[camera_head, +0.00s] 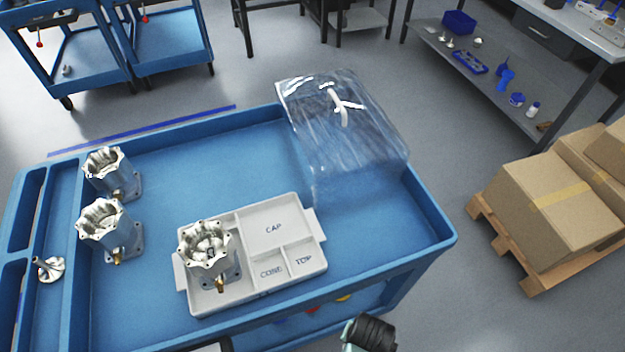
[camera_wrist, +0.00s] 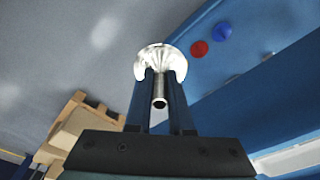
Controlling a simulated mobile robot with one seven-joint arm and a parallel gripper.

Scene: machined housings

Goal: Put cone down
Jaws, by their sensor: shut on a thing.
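A shiny metal cone (camera_wrist: 157,62) with a flared disc and a short stem is between the two dark fingers of my gripper (camera_wrist: 161,88) in the wrist view. The fingers are shut on its stem. The light grey tray (camera_head: 275,224) lies on the blue cart (camera_head: 200,135) in the head view. It has marked compartments CAP, CONE and TOP. The CONE compartment (camera_head: 268,262) looks empty. A machined housing (camera_head: 208,250) stands upright in the tray's left compartment. The head view shows part of my arm at the bottom edge, but not the held cone.
Two more housings (camera_head: 110,225) (camera_head: 108,172) stand at the cart's left. A small metal part (camera_head: 48,268) lies in the left side channel. A clear plastic cover (camera_head: 345,130) rests over the cart's far right corner. Boxes (camera_head: 550,205) on a pallet (camera_head: 500,245) stand to the right.

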